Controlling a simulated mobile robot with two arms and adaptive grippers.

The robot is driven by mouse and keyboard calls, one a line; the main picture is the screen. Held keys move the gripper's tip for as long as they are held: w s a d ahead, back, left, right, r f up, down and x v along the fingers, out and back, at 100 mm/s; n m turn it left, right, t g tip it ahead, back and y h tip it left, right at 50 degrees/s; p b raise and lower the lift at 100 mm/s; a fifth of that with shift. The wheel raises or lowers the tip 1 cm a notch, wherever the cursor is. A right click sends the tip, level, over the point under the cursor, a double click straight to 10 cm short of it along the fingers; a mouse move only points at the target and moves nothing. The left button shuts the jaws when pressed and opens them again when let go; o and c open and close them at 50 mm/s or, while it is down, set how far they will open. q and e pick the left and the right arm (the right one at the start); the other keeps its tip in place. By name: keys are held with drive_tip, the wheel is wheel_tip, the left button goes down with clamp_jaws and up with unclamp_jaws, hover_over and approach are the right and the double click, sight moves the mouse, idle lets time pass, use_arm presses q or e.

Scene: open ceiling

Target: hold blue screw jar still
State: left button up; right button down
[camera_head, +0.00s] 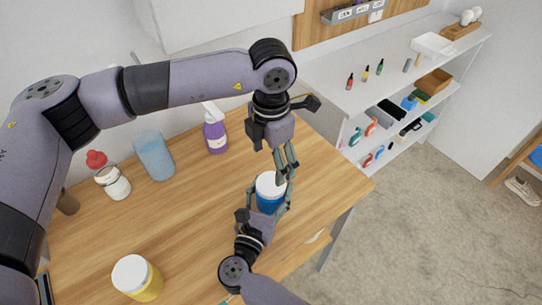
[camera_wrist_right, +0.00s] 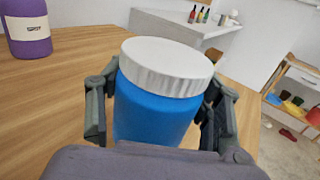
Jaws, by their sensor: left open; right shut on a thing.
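The blue screw jar (camera_head: 270,192) with a white lid stands upright near the right end of the wooden table. In the right wrist view the blue jar (camera_wrist_right: 155,112) fills the middle, with its ribbed white lid on top. My right gripper (camera_head: 270,203) is shut on the jar's body, one finger on each side, below the lid. It also shows in the right wrist view (camera_wrist_right: 160,110). My left gripper (camera_head: 286,165) is open and points down just above and beside the lid. I cannot tell whether it touches the lid.
A white shelf (camera_head: 400,80) with small bottles stands at right.

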sight(271, 183)
idle(0.4)
use_arm(q)
drive_tip(key=shift+f, duration=4.05)
drive_tip(key=c, duration=1.2)
drive_tip(key=o, duration=1.3)
drive_tip(key=shift+r, duration=2.3)
drive_tip(key=shift+c, duration=0.5)
